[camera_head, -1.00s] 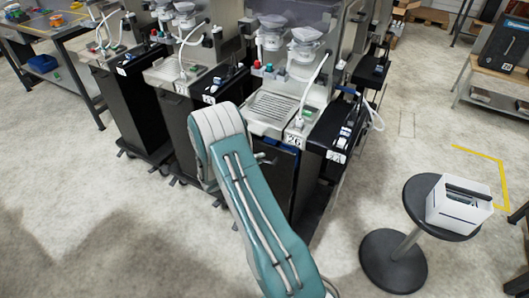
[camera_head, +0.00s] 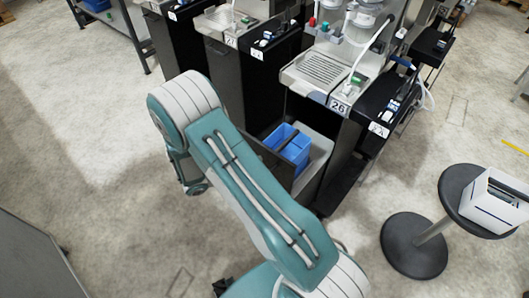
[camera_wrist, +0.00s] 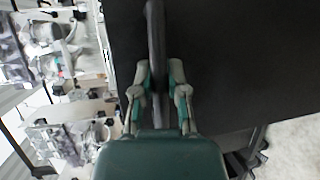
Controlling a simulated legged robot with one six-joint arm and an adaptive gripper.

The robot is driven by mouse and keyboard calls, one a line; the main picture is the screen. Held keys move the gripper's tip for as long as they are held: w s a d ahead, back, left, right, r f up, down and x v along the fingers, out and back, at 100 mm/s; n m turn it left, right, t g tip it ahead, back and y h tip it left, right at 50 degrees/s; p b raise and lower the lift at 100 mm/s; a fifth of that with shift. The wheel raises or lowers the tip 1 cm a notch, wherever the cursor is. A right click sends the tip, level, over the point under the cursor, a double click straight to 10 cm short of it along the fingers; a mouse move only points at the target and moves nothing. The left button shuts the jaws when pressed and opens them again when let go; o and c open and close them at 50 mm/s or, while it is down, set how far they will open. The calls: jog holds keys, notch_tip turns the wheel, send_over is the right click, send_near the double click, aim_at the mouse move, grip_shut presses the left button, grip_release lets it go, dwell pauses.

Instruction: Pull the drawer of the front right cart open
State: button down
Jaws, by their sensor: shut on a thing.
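The front right cart, labelled 26 (camera_head: 339,105), stands right of centre in the head view. Its drawer (camera_head: 318,162) is pulled out toward me, with a pale interior and a blue bin (camera_head: 290,146) inside. The dark drawer front (camera_head: 268,160) is partly hidden by my arm. In the wrist view, my gripper (camera_wrist: 160,78) is shut on the dark bar handle (camera_wrist: 156,35) of the drawer. The black drawer front (camera_wrist: 225,60) fills the right of that view. My gripper is hidden behind my arm in the head view.
More dispenser carts (camera_head: 240,75) stand in a row to the left. A round stool (camera_head: 466,190) with a white box (camera_head: 497,200) stands at the right. A grey panel (camera_head: 35,262) is at the lower left. Bare floor (camera_head: 100,150) lies left of my arm.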

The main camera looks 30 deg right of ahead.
jog(key=shift+s+a+f, duration=0.2)
jog(key=shift+s+a, duration=0.15)
jog(key=shift+a, duration=0.2)
jog(key=c, duration=0.6)
grip_release()
jog(key=shift+c, duration=0.2)
jog(key=shift+w+r, duration=0.1)
jog(key=a+r, duration=0.2)
jog(key=a, duration=0.9)
jog(key=shift+a, duration=0.4)
jog(key=shift+w, duration=0.1)
